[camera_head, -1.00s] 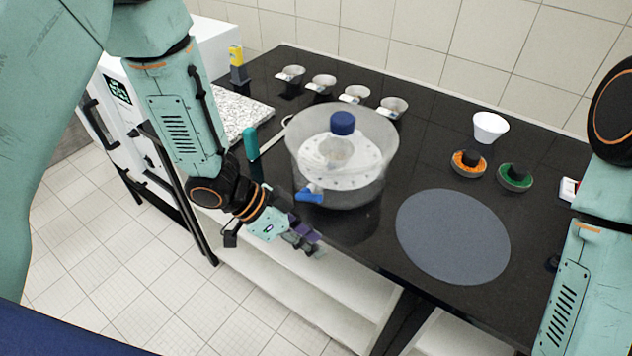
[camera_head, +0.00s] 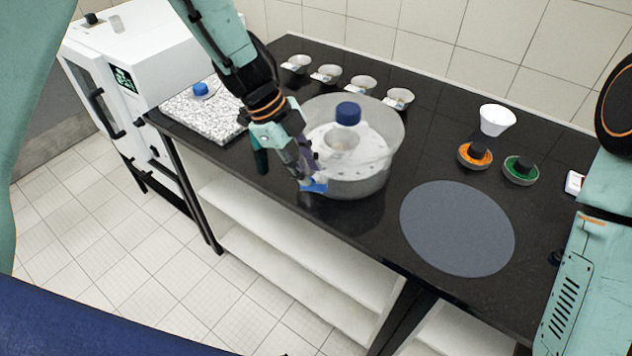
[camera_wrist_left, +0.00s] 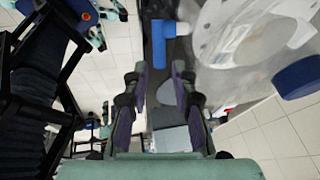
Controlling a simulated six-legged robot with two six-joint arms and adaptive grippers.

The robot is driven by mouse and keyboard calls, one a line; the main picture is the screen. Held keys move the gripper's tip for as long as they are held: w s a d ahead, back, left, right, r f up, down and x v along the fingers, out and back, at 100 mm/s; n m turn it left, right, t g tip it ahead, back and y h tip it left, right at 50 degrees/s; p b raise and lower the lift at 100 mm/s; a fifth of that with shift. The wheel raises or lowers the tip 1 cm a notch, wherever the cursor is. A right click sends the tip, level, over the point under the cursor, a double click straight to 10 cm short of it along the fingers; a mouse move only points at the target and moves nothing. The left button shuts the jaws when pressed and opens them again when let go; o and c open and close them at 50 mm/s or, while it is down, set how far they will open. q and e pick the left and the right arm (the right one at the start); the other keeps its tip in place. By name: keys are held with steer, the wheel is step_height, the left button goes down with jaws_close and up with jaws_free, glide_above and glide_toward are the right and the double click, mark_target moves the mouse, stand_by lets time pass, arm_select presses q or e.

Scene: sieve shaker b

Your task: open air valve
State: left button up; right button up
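The blue air valve (camera_head: 316,187) is on the lower front side of a clear round vessel (camera_head: 372,180) at the counter's front edge. In the left wrist view the valve (camera_wrist_left: 166,45) is T-shaped, with a handle and a crossbar. My left gripper (camera_head: 306,176) is right at the valve and partly covers it in the head view. In the left wrist view its fingers (camera_wrist_left: 160,75) are apart, with the valve just beyond the tips and nothing held. I cannot tell whether a finger touches the valve. My right gripper is out of view.
A speckled slab (camera_head: 195,117) lies left.

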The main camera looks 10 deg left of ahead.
mark_target(317, 185)
arm_select(q)
steer(key=x, duration=0.5)
steer(key=shift+s, duration=0.1)
jaws_close()
